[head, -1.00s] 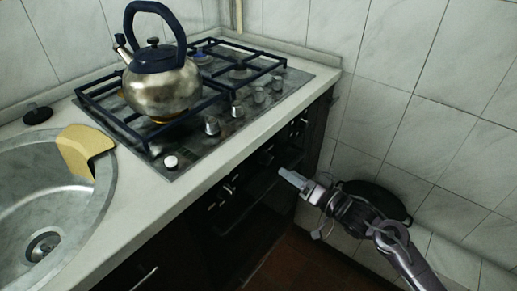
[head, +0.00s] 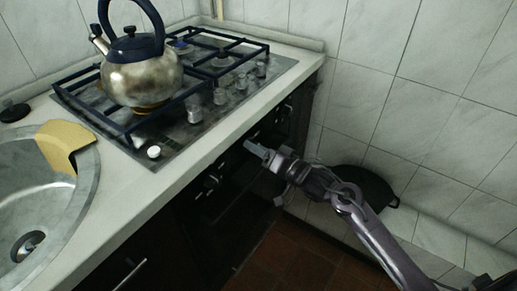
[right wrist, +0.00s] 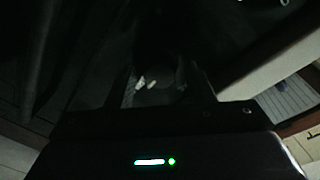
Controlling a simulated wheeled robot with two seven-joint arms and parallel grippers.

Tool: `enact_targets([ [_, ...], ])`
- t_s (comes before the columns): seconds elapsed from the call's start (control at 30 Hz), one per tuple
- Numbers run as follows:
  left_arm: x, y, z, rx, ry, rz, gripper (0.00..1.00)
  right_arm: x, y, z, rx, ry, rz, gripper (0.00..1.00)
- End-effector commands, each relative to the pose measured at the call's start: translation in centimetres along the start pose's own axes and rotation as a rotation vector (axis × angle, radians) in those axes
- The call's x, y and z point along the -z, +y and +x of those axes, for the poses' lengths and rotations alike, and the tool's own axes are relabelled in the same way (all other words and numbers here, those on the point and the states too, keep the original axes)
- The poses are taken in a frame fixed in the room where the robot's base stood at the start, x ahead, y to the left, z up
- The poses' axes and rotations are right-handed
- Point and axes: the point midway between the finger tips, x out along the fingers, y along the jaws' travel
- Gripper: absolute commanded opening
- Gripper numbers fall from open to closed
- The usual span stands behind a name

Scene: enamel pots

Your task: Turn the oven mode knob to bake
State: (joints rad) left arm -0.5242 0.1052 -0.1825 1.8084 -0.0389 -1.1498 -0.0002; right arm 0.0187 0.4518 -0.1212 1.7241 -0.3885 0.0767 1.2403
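The dark oven front (head: 211,205) is under the counter, with its knobs in a row along the top. One oven knob (head: 211,181) shows at the left of the row; others further right are dark and partly hidden. I cannot read any mode marks or tell which way a knob points. My right gripper (head: 258,151) reaches in from the right, its pale tips in front of the knob row. Contact with a knob cannot be made out. The right wrist view is very dark, with only small bright spots between the fingers. My left gripper is not in view.
The hob (head: 205,125) carries a metal kettle (head: 143,80) and its own knobs above the oven. The counter edge (head: 175,178) overhangs the oven front. A dark round pan (head: 365,188) stands by the tiled wall. A sink (head: 40,215) is at left.

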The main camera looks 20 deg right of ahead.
Motion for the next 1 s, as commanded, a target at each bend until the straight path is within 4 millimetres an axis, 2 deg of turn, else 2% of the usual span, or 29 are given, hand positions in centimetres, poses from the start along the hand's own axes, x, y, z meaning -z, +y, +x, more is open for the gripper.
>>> enact_targets([
  [0.03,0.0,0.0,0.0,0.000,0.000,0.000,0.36,0.0,0.0,0.0,0.000,0.000,0.000,0.41],
  [0.3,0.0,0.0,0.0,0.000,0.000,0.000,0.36,0.0,0.0,0.0,0.000,0.000,0.000,0.08],
  [0.67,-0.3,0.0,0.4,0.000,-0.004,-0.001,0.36,0.0,0.0,0.0,0.004,0.004,-0.068,0.08],
  [1.0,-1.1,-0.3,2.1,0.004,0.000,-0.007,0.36,0.0,0.0,0.0,0.023,0.023,-0.326,0.08],
])
